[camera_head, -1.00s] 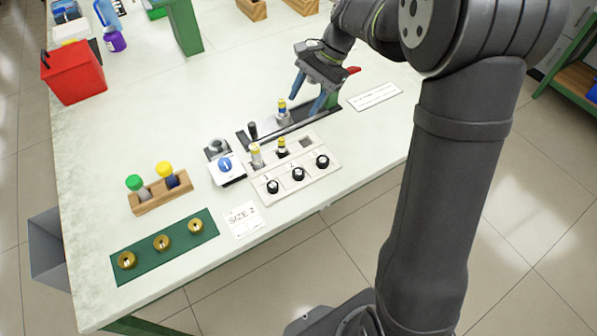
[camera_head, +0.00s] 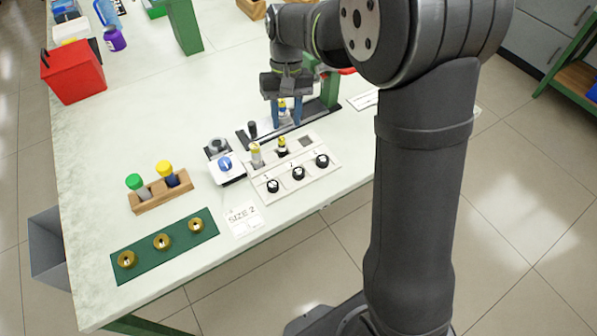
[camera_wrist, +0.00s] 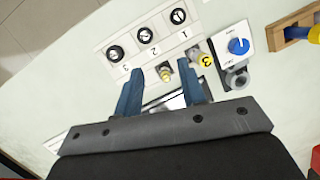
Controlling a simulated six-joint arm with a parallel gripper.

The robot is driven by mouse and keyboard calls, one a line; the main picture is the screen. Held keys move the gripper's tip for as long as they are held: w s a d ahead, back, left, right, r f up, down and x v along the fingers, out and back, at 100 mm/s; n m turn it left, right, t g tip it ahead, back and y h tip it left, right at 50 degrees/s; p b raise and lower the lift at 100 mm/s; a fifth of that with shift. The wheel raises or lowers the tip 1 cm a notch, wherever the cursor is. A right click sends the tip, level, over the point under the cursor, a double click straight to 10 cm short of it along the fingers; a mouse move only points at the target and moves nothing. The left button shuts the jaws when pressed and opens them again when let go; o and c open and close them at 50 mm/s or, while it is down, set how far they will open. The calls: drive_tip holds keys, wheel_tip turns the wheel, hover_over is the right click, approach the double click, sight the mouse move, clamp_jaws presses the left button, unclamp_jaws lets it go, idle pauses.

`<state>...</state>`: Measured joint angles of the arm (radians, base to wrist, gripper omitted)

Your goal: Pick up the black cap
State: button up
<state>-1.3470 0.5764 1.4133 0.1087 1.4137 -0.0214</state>
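Several round black caps sit in the white tray (camera_head: 325,178): left (camera_head: 273,186), middle (camera_head: 298,174) and right (camera_head: 322,161). They also show at the top of the wrist view, one near the tray's left end (camera_wrist: 116,53), one in the middle (camera_wrist: 147,34) and one at the right (camera_wrist: 178,16). My gripper (camera_head: 286,116) is over the dark rail behind the tray, pointing down. Its blue fingers (camera_wrist: 163,90) are apart, with nothing visibly clamped. In the head view a blue-and-yellow piece (camera_head: 282,104) shows between or behind the fingers; contact cannot be told.
Two yellow-topped rods stand in the tray, at left (camera_head: 256,154) and middle (camera_head: 282,146). A black knob (camera_head: 252,130) stands on the rail. A device with a blue dial (camera_head: 225,164) is left of the tray. A wooden rack (camera_head: 160,192) and green board (camera_head: 165,246) lie further left.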

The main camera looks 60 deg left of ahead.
drive_tip(key=s+n+t, duration=0.4)
drive_tip(key=n, duration=0.5)
drive_tip(key=n+t, duration=0.1)
drive_tip(key=n, duration=0.2)
approach(298, 171)
drive_tip(key=shift+h, duration=0.3)
drive_tip(key=x, duration=0.8)
drive_tip(key=shift+w+a+f, duration=0.15)
drive_tip(key=shift+f, duration=0.15)
drive_tip(key=c, duration=0.6)
